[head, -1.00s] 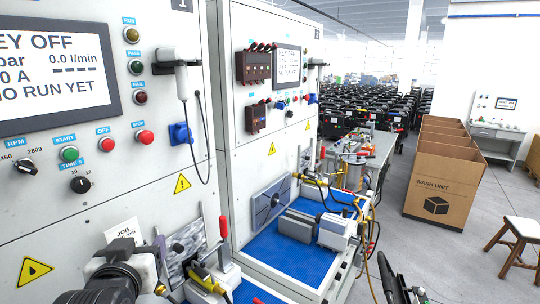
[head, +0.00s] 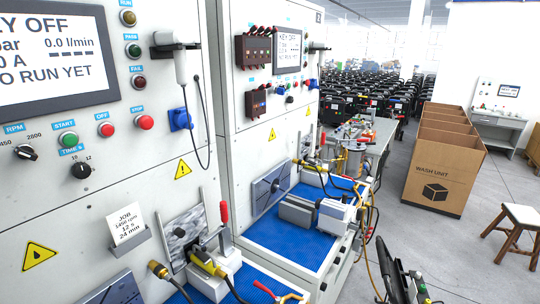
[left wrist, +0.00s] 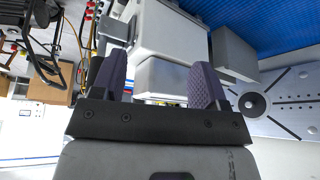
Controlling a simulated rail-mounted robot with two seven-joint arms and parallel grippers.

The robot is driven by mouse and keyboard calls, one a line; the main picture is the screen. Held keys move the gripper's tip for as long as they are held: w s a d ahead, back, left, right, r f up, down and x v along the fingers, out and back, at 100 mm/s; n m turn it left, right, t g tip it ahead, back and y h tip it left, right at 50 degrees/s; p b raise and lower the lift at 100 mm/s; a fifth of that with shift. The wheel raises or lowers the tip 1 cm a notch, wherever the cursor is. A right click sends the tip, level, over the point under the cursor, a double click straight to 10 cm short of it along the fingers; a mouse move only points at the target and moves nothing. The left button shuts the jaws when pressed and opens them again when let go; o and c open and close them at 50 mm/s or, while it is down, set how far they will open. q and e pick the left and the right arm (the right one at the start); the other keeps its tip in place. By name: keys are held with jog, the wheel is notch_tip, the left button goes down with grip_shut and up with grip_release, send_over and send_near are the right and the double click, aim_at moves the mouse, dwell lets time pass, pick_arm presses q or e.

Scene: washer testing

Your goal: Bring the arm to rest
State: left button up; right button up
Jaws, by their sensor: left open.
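My left gripper (left wrist: 158,85) shows in the left wrist view, with its two dark ridged fingers apart and nothing held between them. Beyond the fingers is the white boxy unit (left wrist: 170,40) of a test bay, seen upside down; its distance from the fingers is hard to judge. The same unit shows in the head view (head: 334,220), on a blue mat (head: 290,243). My left gripper is out of the head view. My right gripper does not show in either view.
The near panel carries buttons, a job card (head: 126,224) and a red-handled clamp (head: 224,212) above another blue mat. Hoses hang beside the far bay. A black frame-like object (head: 400,275) stands at the bottom. A cardboard box (head: 443,180) and stool (head: 522,216) stand right, with open floor between.

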pick_arm(q)
jog(key=s+f+g, duration=0.1)
jog(key=s+f, duration=0.2)
jog(key=s, duration=0.2)
notch_tip(320, 180, up, 20)
jog(key=p, duration=1.9)
jog(key=shift+f, duration=0.2)
